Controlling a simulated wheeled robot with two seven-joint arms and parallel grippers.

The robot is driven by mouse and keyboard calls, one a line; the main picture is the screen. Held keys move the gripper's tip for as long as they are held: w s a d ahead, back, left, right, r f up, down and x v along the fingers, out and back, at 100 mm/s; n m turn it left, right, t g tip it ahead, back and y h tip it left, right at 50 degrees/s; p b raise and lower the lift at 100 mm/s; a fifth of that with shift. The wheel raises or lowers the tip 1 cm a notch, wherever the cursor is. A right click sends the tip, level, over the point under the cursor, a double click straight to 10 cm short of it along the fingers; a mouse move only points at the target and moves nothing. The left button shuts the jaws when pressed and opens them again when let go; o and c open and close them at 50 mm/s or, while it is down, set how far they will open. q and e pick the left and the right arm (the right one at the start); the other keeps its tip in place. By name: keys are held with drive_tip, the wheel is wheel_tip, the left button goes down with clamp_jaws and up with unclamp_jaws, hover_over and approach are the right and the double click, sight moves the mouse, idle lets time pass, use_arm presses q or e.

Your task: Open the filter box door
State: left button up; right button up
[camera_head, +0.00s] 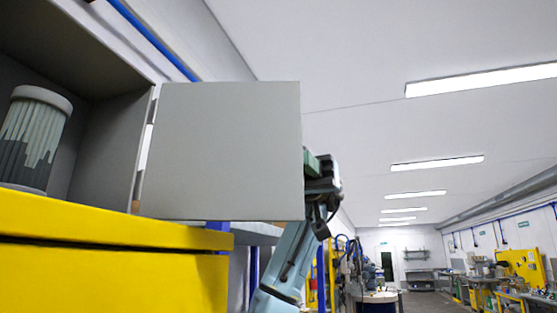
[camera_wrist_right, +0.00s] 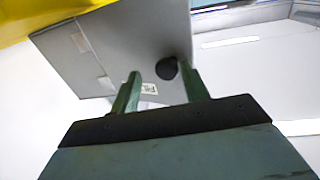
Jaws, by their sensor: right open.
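The grey filter box (camera_head: 108,130) is at the left in the head view, with its front open and a pleated cylindrical filter (camera_head: 35,125) inside. Its flat grey door (camera_head: 220,150) stands swung out to the right of the hinges. My right gripper (camera_head: 314,166) is at the door's far right edge, partly hidden behind it. In the right wrist view the door (camera_wrist_right: 120,45) carries a round black knob (camera_wrist_right: 166,68). The open right fingers (camera_wrist_right: 163,82) stand either side of the knob, which is closer to the right-hand finger. Contact cannot be told. My left gripper is not in view.
A yellow cabinet (camera_head: 110,270) stands below the filter box. A blue pipe (camera_head: 155,40) runs up the wall above. Workbenches and machines (camera_head: 500,275) stand far off at the right. The space right of the door looks clear.

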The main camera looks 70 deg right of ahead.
drive_tip(key=s+d, duration=0.1)
drive_tip(key=d, duration=0.6)
